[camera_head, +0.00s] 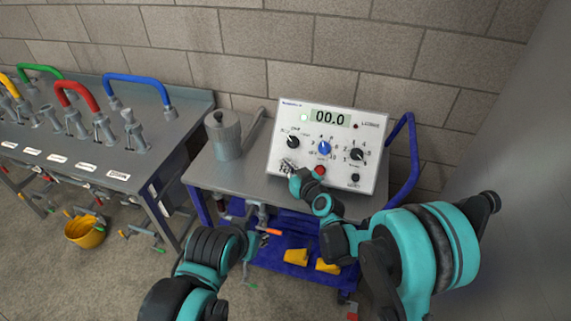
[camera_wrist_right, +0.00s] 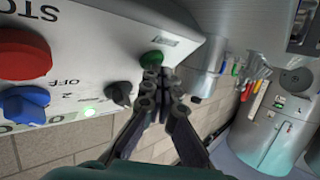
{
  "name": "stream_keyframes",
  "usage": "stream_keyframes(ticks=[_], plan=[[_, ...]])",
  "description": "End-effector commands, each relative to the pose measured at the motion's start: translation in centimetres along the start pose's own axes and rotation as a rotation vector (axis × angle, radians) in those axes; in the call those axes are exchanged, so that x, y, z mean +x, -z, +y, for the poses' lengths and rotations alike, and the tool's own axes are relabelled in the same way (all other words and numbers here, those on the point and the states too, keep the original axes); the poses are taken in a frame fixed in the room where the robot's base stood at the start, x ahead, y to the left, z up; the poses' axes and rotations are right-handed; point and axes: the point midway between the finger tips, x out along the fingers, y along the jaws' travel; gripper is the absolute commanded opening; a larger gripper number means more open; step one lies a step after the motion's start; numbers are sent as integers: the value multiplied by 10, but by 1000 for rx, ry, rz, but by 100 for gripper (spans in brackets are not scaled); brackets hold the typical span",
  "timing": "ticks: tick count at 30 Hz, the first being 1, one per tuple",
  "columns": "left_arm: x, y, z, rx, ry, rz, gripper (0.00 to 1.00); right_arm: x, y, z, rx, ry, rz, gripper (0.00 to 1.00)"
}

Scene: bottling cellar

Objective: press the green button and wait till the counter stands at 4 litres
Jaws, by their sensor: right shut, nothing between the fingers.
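The white control box (camera_head: 345,120) stands on the cart, and its display (camera_head: 331,119) reads 00.0. A small lamp (camera_head: 304,117) beside the display glows pale green. The green button (camera_wrist_right: 152,58) shows in the right wrist view; in the head view my gripper hides it. My right gripper (camera_head: 289,165) is shut and empty at the lower left of the panel. In the right wrist view its fingertips (camera_wrist_right: 158,76) are right at the button; I cannot tell whether they touch it. My left gripper (camera_head: 261,216) hangs at the cart's front edge, its jaws unclear.
A red stop button (camera_head: 319,171), a blue knob (camera_head: 324,148) and black knobs (camera_head: 293,141) share the panel. A grey metal can (camera_head: 225,137) stands left of the box. A bench (camera_head: 60,150) with coloured hoses is at left. A yellow bucket (camera_head: 85,232) stands on the floor.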

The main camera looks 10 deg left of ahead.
Motion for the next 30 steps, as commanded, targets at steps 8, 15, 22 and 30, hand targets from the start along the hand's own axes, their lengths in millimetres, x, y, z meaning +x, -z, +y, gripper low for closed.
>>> stream_keyframes(ticks=[8, 15, 22, 30], plan=[[1, 0, 0, 0, 0, 0, 34, 1, -1, 1, 0, 0, 0, 0], [0, 0, 0, 0, 0, 0, 34, 0, 0, 0, 0, 0, 0, 0], [-4, 3, 0, 0, 0, 0, 34, -8, 7, -6, -1, 0, 0, 0], [-4, 3, 0, 0, 0, 0, 34, -12, 8, -9, 0, 0, 0, 0]])
